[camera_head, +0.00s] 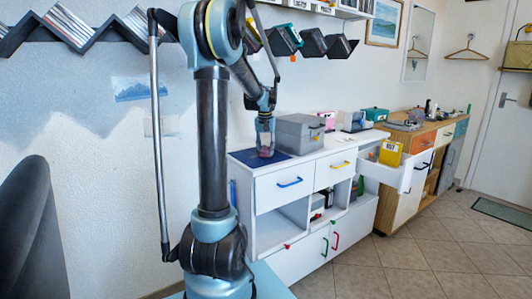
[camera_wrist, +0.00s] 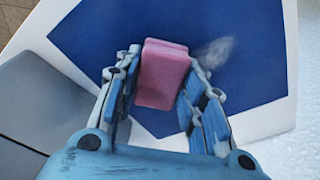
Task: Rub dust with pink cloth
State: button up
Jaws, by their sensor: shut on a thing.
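My gripper (camera_head: 265,140) points down over the dark blue mat (camera_head: 248,160) on the white cabinet's top. In the wrist view the pink cloth (camera_wrist: 164,72), a folded block, sits between the two fingers, which are shut on it. The dust (camera_wrist: 213,52) is a pale grey-white smudge on the blue mat (camera_wrist: 110,30), just right of the cloth and the right fingertip. The cloth is over the mat; whether it touches the mat is hard to tell. The dust cannot be made out in the head view.
A grey box (camera_head: 299,133) stands right of the mat and shows at left in the wrist view. A yellow box (camera_head: 390,153) stands by an open drawer (camera_head: 392,174). Zigzag disc shelves (camera_head: 100,35) hang on the wall above. A dark chair (camera_head: 32,235) is at left.

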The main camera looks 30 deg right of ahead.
aim_at(266, 152)
jog(key=shift+w+a+f, duration=0.1)
jog(key=shift+w, duration=0.95)
jog(key=shift+w+a, duration=0.1)
jog(key=shift+w, duration=0.95)
jog(key=shift+a, duration=0.75)
jog(key=shift+s+d+f, duration=0.1)
jog(key=shift+s, duration=1.95)
jog(key=shift+c, duration=0.4)
jog(key=shift+s+d, duration=0.15)
jog(key=shift+s, duration=1.4)
jog(key=shift+a, duration=0.8)
jog(key=shift+w+a, duration=0.15)
jog(key=shift+w, duration=1.6)
jog(key=shift+w+a, duration=0.1)
jog(key=shift+w, duration=1.6)
jog(key=shift+a, duration=0.75)
jog(key=shift+s+d, duration=0.15)
jog(key=shift+s, duration=1.7)
jog(key=shift+s+d+f, duration=0.1)
jog(key=shift+s, duration=1.75)
